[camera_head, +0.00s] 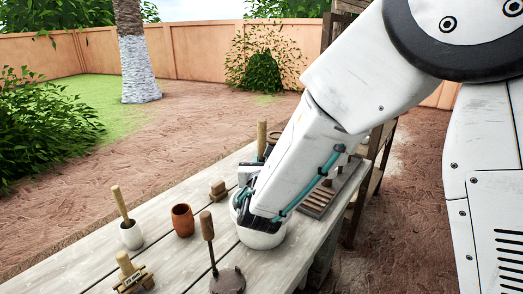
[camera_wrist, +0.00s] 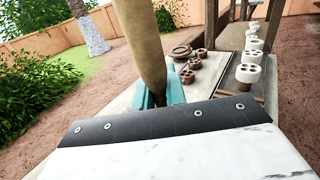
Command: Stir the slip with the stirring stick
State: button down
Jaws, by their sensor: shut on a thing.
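My gripper (camera_wrist: 158,93) is shut on the wooden stirring stick (camera_wrist: 141,42), its teal fingers on either side of it. The stick stands roughly upright; its top also shows above my gripper in the head view (camera_head: 261,138). A white bowl (camera_head: 262,238) stands on the table directly below my gripper, and the stick's lower end is hidden behind my arm and gripper. The slip cannot be seen, and I cannot tell how deep the stick reaches into the bowl.
On the grey plank table (camera_head: 165,262) stand a white cup (camera_head: 131,236) with a wooden handle in it, a terracotta cup (camera_head: 183,220), a wooden block (camera_head: 218,190), a dark disc tool (camera_head: 228,281) and a labelled wooden piece (camera_head: 132,274). White holed pieces (camera_wrist: 248,73) line the right.

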notch_tip(320, 180, down, 8)
dwell(0.6)
jog(key=shift+r, duration=0.1)
jog(key=shift+a, duration=0.1)
